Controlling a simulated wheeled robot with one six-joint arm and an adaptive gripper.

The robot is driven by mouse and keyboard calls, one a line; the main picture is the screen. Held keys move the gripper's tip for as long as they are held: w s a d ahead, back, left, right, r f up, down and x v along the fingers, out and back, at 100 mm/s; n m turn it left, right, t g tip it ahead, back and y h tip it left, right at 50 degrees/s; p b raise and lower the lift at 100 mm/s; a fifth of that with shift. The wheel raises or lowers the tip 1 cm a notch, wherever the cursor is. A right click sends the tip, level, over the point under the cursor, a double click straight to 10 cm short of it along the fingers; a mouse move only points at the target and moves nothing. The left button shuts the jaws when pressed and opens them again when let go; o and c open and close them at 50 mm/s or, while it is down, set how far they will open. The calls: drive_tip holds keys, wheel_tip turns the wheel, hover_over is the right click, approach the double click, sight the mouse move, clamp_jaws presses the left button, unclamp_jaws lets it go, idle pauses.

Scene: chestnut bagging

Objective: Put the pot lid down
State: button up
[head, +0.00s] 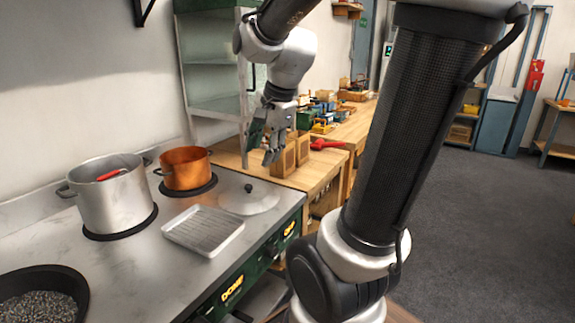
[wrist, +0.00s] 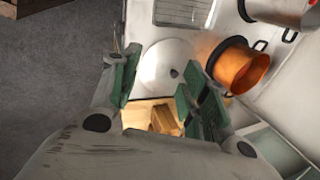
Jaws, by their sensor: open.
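The pot lid (head: 249,199), a pale metal disc with a dark knob, lies flat on the stove top near its right end. It also shows in the wrist view (wrist: 158,66), beyond and between my fingers. My gripper (head: 271,158) is open and empty, above and behind the lid in the head view, apart from it. In the wrist view my gripper (wrist: 153,95) has its green-padded fingers spread wide. The copper pot (head: 186,169) stands uncovered on a burner left of the lid; it also shows in the wrist view (wrist: 240,68).
A large steel pot (head: 112,197) with something red inside stands on the left burner. A ribbed metal tray (head: 204,230) lies in front of the lid. A black pan (head: 42,294) is front left.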

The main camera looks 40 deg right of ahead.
drive_tip(key=s+a+n+h, duration=0.1)
drive_tip(key=s+n, duration=1.1)
drive_tip(key=n, duration=0.3)
drive_tip(key=shift+s+a+r, duration=0.25)
drive_tip(key=shift+s+a, duration=0.05)
drive_tip(key=shift+s, duration=0.05)
